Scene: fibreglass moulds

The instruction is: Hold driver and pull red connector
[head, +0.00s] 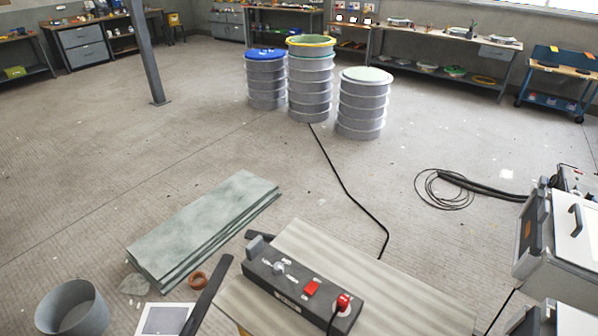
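The driver (290,292) is a dark grey box with a knob and a red switch on top. It lies on a light wooden board (405,302) at the bottom centre. The red connector (343,301) sits at the right end of the driver's top face, and a black cable runs down from it out of the picture. It looks seated in the box. A grey block stands at the driver's far left end. I make out neither of my grippers in the head view, and nothing visible is holding the driver or the connector.
Grey-green slabs (205,228) lie stacked at the left, with an orange-brown ring (197,281) and a grey bucket (74,310) nearby. A grey case (560,235) stands at the right. A black cable coil (447,189) and several drums are farther back. The middle floor is mostly clear.

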